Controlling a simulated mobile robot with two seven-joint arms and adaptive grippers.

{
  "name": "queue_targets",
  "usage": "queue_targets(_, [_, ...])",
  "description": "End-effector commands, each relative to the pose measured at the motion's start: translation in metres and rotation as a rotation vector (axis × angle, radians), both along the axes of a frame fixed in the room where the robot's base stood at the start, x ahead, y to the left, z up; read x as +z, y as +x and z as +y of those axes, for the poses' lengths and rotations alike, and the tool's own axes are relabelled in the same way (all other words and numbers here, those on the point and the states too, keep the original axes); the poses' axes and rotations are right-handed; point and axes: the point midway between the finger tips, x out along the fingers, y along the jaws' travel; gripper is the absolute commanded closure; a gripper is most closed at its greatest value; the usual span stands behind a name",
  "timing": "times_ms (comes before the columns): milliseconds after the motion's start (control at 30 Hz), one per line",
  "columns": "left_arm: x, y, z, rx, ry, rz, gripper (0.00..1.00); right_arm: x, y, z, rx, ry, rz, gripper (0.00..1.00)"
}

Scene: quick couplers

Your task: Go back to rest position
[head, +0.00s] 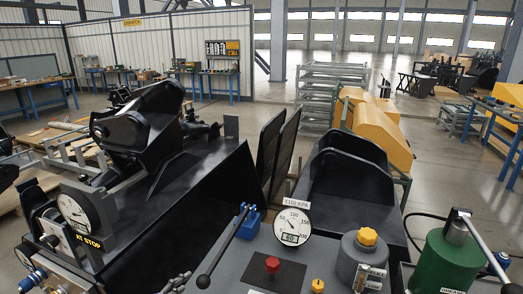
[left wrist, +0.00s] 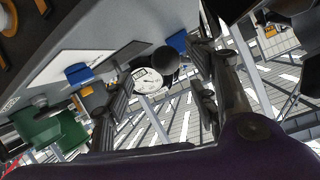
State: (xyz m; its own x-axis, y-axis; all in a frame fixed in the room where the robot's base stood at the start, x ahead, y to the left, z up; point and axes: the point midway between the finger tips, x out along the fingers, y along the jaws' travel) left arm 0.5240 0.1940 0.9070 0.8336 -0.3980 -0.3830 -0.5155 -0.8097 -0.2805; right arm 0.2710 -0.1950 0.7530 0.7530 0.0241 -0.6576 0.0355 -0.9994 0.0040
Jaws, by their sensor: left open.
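My left gripper (left wrist: 160,95) shows in the left wrist view, its two dark fingers spread apart with nothing seen held between them. Beyond the fingers are a white gauge (left wrist: 147,81) and a black round part. I cannot make out either gripper in the head view. There, a grey console carries a round pressure gauge (head: 293,226), a red button (head: 272,265) and a black lever (head: 224,247) beside a blue block (head: 249,222). A dial with an "AT STOP" label (head: 82,240) stands at the left.
A green cylinder (head: 453,263) and a grey canister with a yellow cap (head: 367,237) stand at the right. Black machine parts (head: 140,120) rise at the left. Yellow machinery (head: 383,135) and a metal rack (head: 330,85) stand behind. Open floor lies farther back.

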Motion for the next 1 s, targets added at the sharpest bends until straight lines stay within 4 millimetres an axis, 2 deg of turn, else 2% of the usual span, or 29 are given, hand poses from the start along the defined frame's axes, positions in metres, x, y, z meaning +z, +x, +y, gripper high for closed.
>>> queue_targets(33, [-0.020, -0.018, -0.008, 0.026, -0.011, 0.027, 0.47, -0.002, -0.001, 0.001, 0.000, 0.003, 0.005, 0.54])
queue_targets(167, [-0.064, -0.070, -0.016, 0.131, -0.038, 0.100, 0.47, -0.006, -0.005, 0.003, 0.002, 0.006, 0.019, 0.54])
queue_targets(267, [-0.101, -0.123, -0.014, 0.250, -0.067, 0.187, 0.47, -0.012, -0.011, 0.005, 0.003, 0.009, 0.037, 0.54])
queue_targets(300, [-0.115, -0.146, -0.012, 0.303, -0.080, 0.226, 0.47, -0.015, -0.016, 0.005, 0.003, 0.011, 0.047, 0.54])
queue_targets(400, [-0.143, -0.201, -0.006, 0.426, -0.114, 0.320, 0.47, -0.024, -0.028, 0.007, 0.004, 0.012, 0.074, 0.54])
queue_targets(533, [-0.165, -0.253, -0.004, 0.532, -0.157, 0.406, 0.47, -0.029, -0.036, 0.008, 0.009, 0.013, 0.092, 0.54])
queue_targets(600, [-0.172, -0.269, -0.005, 0.558, -0.169, 0.432, 0.47, -0.029, -0.036, 0.009, 0.012, 0.012, 0.090, 0.54])
queue_targets(700, [-0.176, -0.280, -0.005, 0.567, -0.169, 0.450, 0.47, -0.026, -0.033, 0.008, 0.013, 0.012, 0.083, 0.54])
queue_targets(1000, [-0.177, -0.281, -0.005, 0.565, -0.169, 0.452, 0.47, -0.022, -0.026, 0.007, 0.013, 0.010, 0.067, 0.54])
